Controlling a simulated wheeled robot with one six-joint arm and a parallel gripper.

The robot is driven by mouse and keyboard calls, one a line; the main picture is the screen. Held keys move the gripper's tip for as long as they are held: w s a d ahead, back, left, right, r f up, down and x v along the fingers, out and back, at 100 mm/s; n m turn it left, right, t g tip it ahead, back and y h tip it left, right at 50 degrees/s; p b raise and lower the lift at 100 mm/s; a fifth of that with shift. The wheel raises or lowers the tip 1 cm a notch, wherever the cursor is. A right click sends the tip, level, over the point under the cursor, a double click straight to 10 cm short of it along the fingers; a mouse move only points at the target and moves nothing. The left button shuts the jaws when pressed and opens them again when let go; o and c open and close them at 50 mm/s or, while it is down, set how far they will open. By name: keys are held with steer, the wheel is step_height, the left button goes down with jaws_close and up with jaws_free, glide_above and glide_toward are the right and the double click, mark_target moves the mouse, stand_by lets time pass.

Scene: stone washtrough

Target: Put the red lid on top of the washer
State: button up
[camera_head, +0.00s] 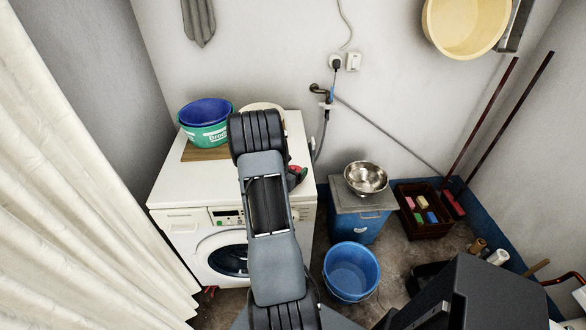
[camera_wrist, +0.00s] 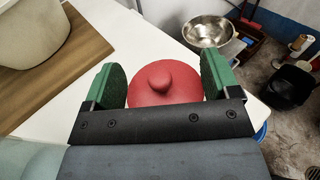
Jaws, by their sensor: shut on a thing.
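The red lid (camera_wrist: 165,84), round with a knob on top, sits between the two green finger pads of my gripper (camera_wrist: 161,76) in the wrist view. The gripper is shut on the lid. The white washer (camera_head: 178,192) stands against the back wall in the head view, and its white top (camera_wrist: 130,47) shows behind the lid in the wrist view. The lid is over the right part of the washer top. I cannot tell whether it touches the surface. In the head view my arm hides most of the gripper, and only a bit of red (camera_head: 295,171) shows.
A wooden board (camera_head: 192,152) with nested blue and green tubs (camera_head: 204,135) occupies the washer's back left. A pale bowl (camera_head: 262,106) stands behind my arm. Right of the washer, a steel bowl (camera_head: 366,178) sits on a blue cabinet (camera_head: 342,228). The washer's front left top is clear.

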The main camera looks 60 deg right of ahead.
steer(key=shift+f+b, duration=0.35)
steer(key=shift+b, duration=0.1)
steer(key=shift+f+b, duration=0.25)
steer(key=shift+b, duration=0.1)
steer(key=shift+s+a, duration=0.1)
steer(key=o, duration=0.8)
steer(key=shift+f, duration=0.15)
steer(key=shift+c, duration=0.2)
